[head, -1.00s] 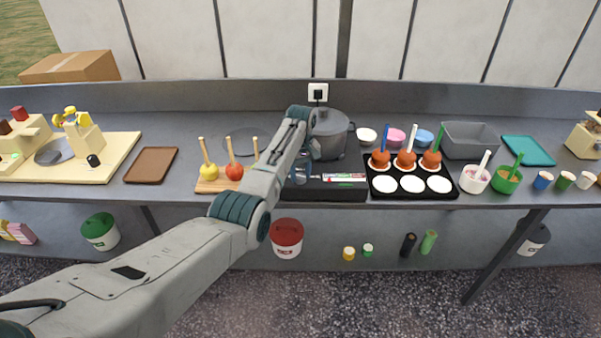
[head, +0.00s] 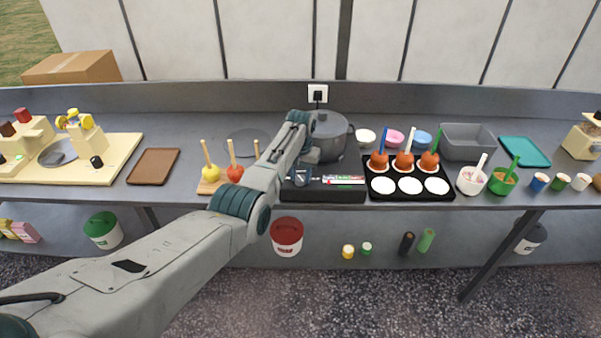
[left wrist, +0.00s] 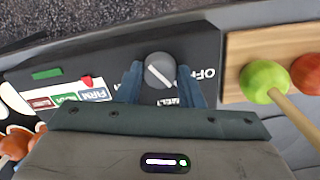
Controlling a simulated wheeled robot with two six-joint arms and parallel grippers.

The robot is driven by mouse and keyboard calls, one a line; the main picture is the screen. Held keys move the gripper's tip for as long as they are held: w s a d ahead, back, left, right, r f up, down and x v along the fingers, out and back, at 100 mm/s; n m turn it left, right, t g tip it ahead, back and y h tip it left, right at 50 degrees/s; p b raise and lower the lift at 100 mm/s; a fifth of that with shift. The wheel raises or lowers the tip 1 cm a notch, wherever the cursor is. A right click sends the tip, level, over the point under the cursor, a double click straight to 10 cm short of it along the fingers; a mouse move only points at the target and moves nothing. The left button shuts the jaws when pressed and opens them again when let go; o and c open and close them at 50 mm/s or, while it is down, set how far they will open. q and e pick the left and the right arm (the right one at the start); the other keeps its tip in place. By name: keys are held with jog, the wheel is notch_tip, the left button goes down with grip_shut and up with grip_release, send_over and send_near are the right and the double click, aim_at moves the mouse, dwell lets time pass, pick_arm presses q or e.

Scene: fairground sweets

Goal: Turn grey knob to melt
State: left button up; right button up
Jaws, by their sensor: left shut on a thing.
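The grey knob (left wrist: 160,68) is on top of a black control box (head: 335,193). Its white line lies diagonally, with the "OFF" lettering (left wrist: 196,74) to its right. A small white label (left wrist: 168,102) below the knob is partly hidden by my gripper and I cannot read it. My left gripper (left wrist: 159,88) is shut on the knob, one blue finger on each side. In the head view, my left gripper (head: 302,178) is at the left part of the box, and the knob is hard to make out there. My right gripper is out of view.
A dark grey lidded pot (head: 328,135) stands behind the box. A wooden board (head: 208,187) with apples on sticks is close to the left. A black tray (head: 378,192) with caramel apples is close to the right. A red slider (left wrist: 87,82) is beside labels on the box.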

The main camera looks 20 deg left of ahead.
aim_at(300, 178)
pick_arm(q)
jog(key=m, duration=0.2)
jog(key=shift+r+m+p, duration=0.1)
jog(key=shift+m+p, duration=0.2)
jog(key=m, duration=0.2)
jog(key=shift+m, duration=0.6)
jog(key=shift+p, duration=0.3)
jog(key=shift+m, duration=0.3)
jog(key=o, duration=1)
jog(key=shift+c, duration=0.2)
notch_tip(300, 178, up, 11)
jog(key=b, duration=0.2)
